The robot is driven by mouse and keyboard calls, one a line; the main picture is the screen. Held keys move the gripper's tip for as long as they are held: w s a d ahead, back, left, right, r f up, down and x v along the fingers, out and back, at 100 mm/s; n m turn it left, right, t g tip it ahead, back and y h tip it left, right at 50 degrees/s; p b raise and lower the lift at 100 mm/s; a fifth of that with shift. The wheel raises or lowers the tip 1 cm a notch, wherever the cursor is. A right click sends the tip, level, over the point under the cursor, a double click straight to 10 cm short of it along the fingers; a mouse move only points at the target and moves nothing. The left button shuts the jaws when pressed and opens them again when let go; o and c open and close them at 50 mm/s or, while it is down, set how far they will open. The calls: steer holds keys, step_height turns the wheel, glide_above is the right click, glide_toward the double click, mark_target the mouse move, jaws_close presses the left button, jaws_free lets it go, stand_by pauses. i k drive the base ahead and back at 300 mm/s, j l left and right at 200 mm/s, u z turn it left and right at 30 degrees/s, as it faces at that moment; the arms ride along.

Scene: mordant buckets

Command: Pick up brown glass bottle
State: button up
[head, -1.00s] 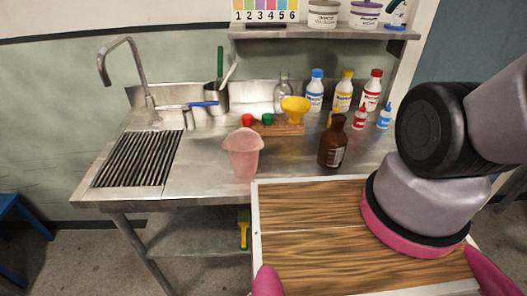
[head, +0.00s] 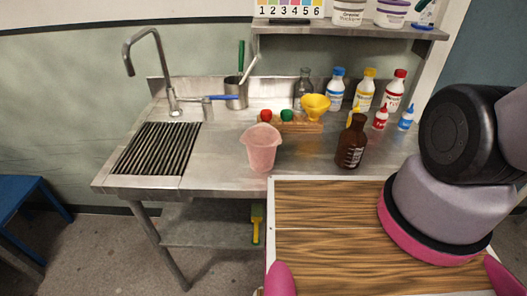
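The brown glass bottle (head: 351,147) stands upright on the steel bench, right of the middle in the head view, close to the bench's front edge. It is dark brown with a narrow neck and a label with pale print on its front. Nothing is holding it. Links of my arm fill the right side of the picture, to the right of the bottle. My gripper does not show in the head view, so its opening and its distance from the bottle are hidden.
A pink translucent beaker (head: 261,148) stands left of the bottle. Behind are a wooden rack (head: 299,127) with a yellow funnel (head: 315,106), and white bottles (head: 336,92). A tap (head: 155,70) and drain grid (head: 157,148) are at left. A shelf (head: 350,30) overhangs the back.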

mark_target(352, 141)
steer(key=k+z, duration=0.35)
steer(key=k+l+z, duration=0.15)
steer(key=k+z, duration=0.2)
steer(key=j+z, duration=0.35)
steer(key=k+j+z, duration=0.1)
steer(key=j+z, duration=0.25)
steer(key=k+j+z, duration=0.1)
steer(key=j+z, duration=0.25)
steer(key=k+j, duration=0.15)
steer(key=j, duration=0.2)
steer(key=k+j, duration=0.15)
steer(key=j, duration=0.25)
